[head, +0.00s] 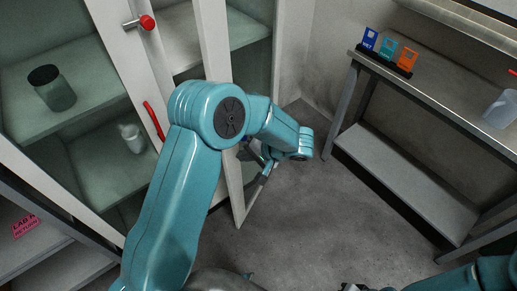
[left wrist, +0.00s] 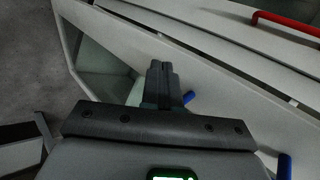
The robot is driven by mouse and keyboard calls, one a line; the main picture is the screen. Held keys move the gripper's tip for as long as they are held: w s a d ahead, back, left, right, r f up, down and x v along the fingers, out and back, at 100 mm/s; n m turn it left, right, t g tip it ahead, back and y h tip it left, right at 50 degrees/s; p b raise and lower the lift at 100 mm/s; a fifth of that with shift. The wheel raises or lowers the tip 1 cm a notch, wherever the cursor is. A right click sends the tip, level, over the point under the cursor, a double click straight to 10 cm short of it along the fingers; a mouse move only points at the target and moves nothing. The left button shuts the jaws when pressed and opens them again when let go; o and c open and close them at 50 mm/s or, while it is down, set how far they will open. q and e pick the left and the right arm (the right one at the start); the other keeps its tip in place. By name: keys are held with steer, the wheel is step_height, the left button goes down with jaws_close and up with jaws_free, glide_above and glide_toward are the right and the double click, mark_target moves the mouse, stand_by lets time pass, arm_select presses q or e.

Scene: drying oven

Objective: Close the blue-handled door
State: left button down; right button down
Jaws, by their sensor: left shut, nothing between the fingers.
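The blue handle (left wrist: 285,165) shows in the left wrist view as two blue pieces, partly covered by my left gripper (left wrist: 160,68). It is on a white-framed glass door. The gripper's fingers are together and empty, in front of the door's pale frame; I cannot tell whether they touch it. In the head view a white door (head: 238,205) stands ajar from the cabinet, its lower corner out over the floor. My left arm covers much of it and its handle. My left gripper (head: 250,155) is small and partly hidden beside this door.
A metal table (head: 430,115) with coloured label cards (head: 388,52) stands at right. Grey floor (head: 320,225) lies clear between.

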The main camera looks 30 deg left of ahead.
arm_select(q)
steer(key=a, duration=0.3)
steer(key=shift+a+r+p, duration=0.15)
steer(key=shift+p, duration=0.15)
steer(key=shift+a, duration=0.1)
